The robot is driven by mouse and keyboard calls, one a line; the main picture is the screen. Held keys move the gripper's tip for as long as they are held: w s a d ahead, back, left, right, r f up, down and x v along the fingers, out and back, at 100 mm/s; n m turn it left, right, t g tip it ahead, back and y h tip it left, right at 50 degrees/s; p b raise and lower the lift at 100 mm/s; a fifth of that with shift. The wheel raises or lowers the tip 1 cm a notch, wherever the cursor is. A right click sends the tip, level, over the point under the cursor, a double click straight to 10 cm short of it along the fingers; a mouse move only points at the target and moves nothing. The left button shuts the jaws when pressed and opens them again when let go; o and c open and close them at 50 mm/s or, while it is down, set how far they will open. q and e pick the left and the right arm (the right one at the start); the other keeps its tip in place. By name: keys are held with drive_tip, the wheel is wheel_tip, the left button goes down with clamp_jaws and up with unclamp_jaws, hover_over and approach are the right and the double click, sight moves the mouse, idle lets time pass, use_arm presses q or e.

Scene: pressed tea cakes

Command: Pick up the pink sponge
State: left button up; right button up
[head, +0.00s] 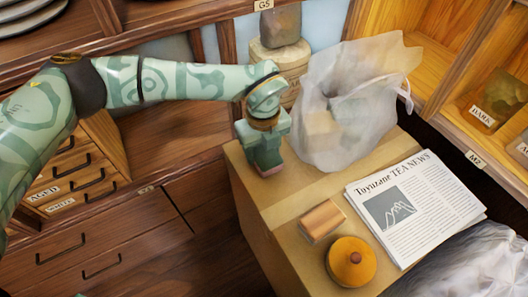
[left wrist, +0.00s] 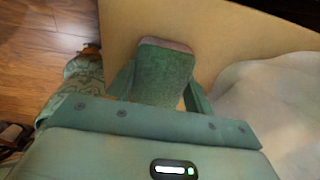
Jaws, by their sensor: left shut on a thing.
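In the head view the fingers hide most of the sponge, and only a pinkish lower part shows. I cannot tell whether it touches the box. My right gripper is not in view.
The cardboard box (head: 258,205) also holds a translucent white bag (head: 345,125) right of my gripper, a newspaper (head: 415,207), a wooden block (head: 322,221) and an orange round lidded pot (head: 350,262). Stacked stones or cakes (head: 280,55) stand behind. Wooden shelves and drawers (head: 75,255) surround it.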

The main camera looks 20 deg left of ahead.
sight(263, 149)
use_arm(q)
drive_tip(key=shift+r, duration=0.15)
